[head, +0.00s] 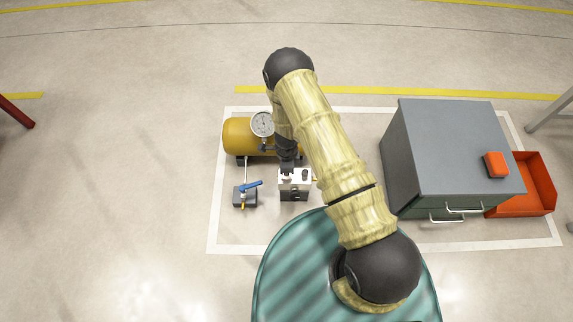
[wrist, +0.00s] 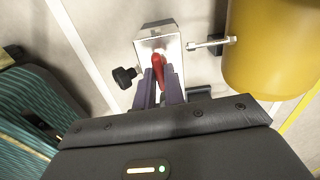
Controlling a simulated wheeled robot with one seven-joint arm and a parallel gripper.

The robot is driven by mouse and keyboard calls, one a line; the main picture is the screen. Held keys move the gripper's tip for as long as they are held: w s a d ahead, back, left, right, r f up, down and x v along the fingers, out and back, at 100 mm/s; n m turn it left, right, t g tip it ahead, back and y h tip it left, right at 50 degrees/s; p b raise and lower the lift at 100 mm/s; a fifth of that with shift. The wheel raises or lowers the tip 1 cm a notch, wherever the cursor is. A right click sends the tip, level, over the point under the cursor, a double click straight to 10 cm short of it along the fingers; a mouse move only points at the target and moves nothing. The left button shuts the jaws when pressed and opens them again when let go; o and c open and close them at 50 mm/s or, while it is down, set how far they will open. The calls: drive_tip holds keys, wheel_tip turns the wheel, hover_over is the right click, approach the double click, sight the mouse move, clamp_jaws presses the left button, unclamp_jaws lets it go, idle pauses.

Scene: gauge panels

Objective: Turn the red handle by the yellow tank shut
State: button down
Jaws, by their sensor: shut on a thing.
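The yellow tank (head: 238,134) lies on its side on the floor; in the wrist view it fills the upper right (wrist: 270,50). Beside it stands a small silver box (head: 297,174), also in the wrist view (wrist: 145,42). The red handle (wrist: 157,66) sits on this box and points roughly along its length in the wrist view. My gripper (wrist: 160,80) is shut on the red handle, with one dark finger on each side. In the head view my gripper (head: 287,172) is over the box and hides the handle.
A gauge (head: 263,124) stands at the tank. A blue-handled valve (head: 250,186) is left of the silver box. A black knob (wrist: 125,77) sticks out from the box's side. A grey cabinet (head: 455,145) and orange bin (head: 535,180) stand at right.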

drive_tip(key=shift+a+m, duration=0.1)
drive_tip(key=shift+m, duration=0.2)
drive_tip(key=c, duration=1.5)
unclamp_jaws()
wheel_tip(320, 180, up, 17)
drive_tip(key=p, duration=0.6)
drive_tip(key=shift+r+p, duration=0.2)
drive_tip(key=shift+p, duration=0.1)
